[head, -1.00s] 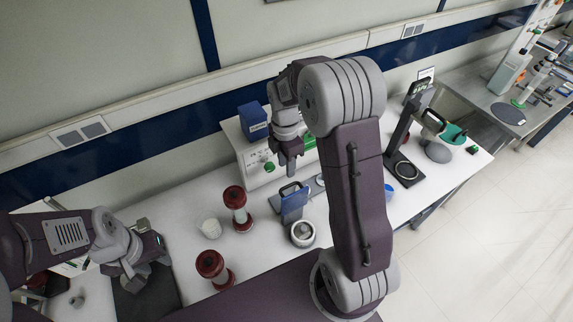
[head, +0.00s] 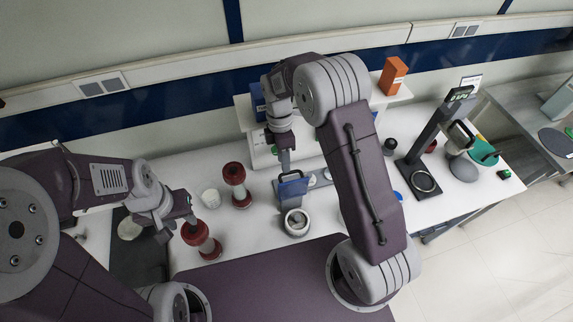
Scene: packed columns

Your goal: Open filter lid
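No part is clearly marked as the filter lid. A red-capped column (head: 237,186) stands left of the block. A second red-capped column (head: 205,240) is tilted nearer the front. My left gripper (head: 182,217) is just left of its upper cap; its fingers are too small to read.
A shelf unit behind holds an orange box (head: 393,76). A dark stand (head: 428,150) with a ring base is on the right. My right arm hides part of the bench.

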